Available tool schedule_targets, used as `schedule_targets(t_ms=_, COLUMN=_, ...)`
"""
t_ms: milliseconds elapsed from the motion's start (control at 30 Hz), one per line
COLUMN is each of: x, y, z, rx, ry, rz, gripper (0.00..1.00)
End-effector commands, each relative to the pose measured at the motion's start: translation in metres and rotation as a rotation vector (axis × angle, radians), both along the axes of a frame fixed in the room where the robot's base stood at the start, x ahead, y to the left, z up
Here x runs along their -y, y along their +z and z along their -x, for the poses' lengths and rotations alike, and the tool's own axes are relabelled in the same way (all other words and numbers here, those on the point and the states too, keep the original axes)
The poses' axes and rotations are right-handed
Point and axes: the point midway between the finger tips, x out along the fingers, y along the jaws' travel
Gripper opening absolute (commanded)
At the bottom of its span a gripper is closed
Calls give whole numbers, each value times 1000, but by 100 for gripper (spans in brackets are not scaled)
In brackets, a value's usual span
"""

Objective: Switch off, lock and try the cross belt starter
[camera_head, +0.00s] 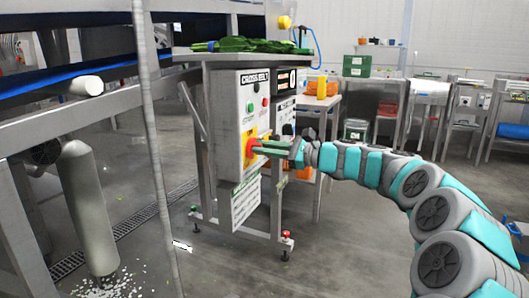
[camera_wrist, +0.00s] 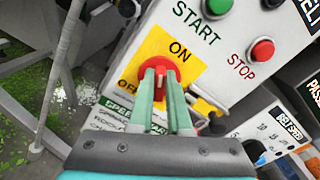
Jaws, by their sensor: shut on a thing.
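The cross belt starter (camera_head: 252,108) is a pale box on a grey stand, labelled "CROSS BEL…" in the head view. Its yellow switch plate (camera_wrist: 202,66) reads ON at the top and OFF at the lower left in the wrist view. A red rotary handle (camera_wrist: 164,68) sits on that plate. My gripper (camera_wrist: 160,80) is shut on the red handle, its green fingers either side of it. The fingers hide much of the handle, so I cannot tell which mark it points to. The green START button (camera_wrist: 217,6) and red STOP button (camera_wrist: 262,52) are above and right.
A second panel (camera_head: 284,112) adjoins the starter on the right. Leafy greens (camera_head: 247,45) lie on top of the stand. A conveyor frame (camera_head: 75,112) and a thin upright post (camera_head: 152,130) stand at left. Open floor (camera_head: 340,245) lies right of the stand.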

Motion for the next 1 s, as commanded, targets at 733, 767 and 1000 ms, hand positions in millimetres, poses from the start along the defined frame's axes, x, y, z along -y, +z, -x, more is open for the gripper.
schedule_targets(t_ms=733, x=-2, y=-10, z=4, rx=659, ry=1, rz=237, gripper=0)
schedule_targets(t_ms=767, x=-2, y=-10, z=4, rx=682, ry=1, rz=246, gripper=0)
schedule_targets(t_ms=1000, x=-3, y=-12, z=6, rx=838, ry=4, rz=303, gripper=0)
